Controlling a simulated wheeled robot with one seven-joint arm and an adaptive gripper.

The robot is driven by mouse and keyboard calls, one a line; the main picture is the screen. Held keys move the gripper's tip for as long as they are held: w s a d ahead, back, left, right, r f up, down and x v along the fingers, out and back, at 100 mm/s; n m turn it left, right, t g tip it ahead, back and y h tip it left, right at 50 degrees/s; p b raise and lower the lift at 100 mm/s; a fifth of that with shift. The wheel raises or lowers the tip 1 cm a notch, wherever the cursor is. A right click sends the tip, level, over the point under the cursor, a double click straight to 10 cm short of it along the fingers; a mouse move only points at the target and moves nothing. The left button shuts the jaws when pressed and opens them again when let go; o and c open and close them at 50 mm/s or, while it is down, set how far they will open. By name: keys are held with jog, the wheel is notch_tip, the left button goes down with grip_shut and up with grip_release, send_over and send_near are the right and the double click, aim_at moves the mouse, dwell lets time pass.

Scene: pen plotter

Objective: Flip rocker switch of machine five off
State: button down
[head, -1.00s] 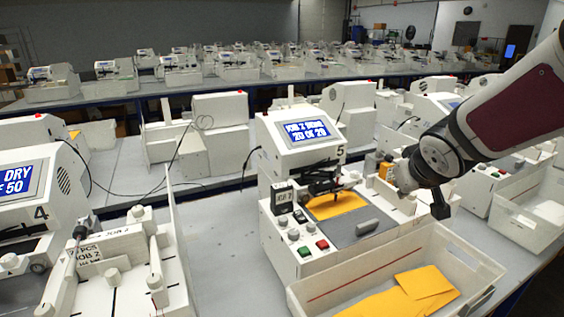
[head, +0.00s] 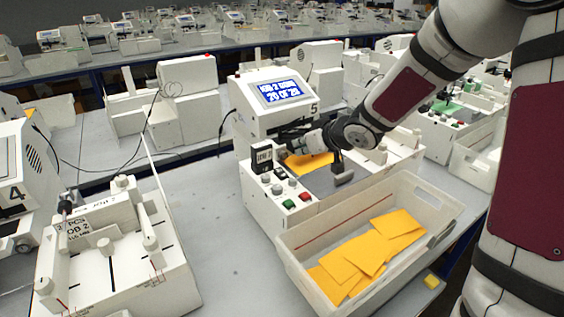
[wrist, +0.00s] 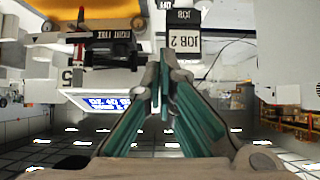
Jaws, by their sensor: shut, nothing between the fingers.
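Machine five (head: 262,118) is a white plotter with a blue lit screen (head: 281,91) and a "5" on its front. Its front panel holds a dark switch that looks like a rocker (head: 277,189), pale knobs, a green button (head: 288,204) and a red button (head: 304,196). A "JOB 2" card (head: 262,156) stands at the panel's back; it also shows in the wrist view (wrist: 186,42). My gripper (wrist: 163,58) is shut and empty, its tips close to the card. In the head view it reaches left across the machine's front. The wrist view does not clearly show the rocker.
A white bin (head: 372,215) with several orange envelopes stands in front of machine five. Machine four (head: 15,180) is at the left. An orange sheet (head: 308,166) lies on machine five's bed.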

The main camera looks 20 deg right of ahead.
jog(key=shift+w+f, duration=0.1)
jog(key=b, duration=0.4)
send_over(284, 171)
jog(key=f, duration=0.4)
jog(key=s+f, duration=0.1)
jog(key=f, duration=0.1)
jog(key=shift+w+f, duration=0.25)
jog(key=shift+f, duration=0.9)
jog(key=shift+w+f, duration=0.1)
jog(key=shift+f, duration=0.6)
jog(key=shift+w+a+f, duration=0.15)
jog(key=shift+w+f, duration=0.1)
jog(key=shift+f, duration=0.1)
jog(key=shift+s, duration=0.15)
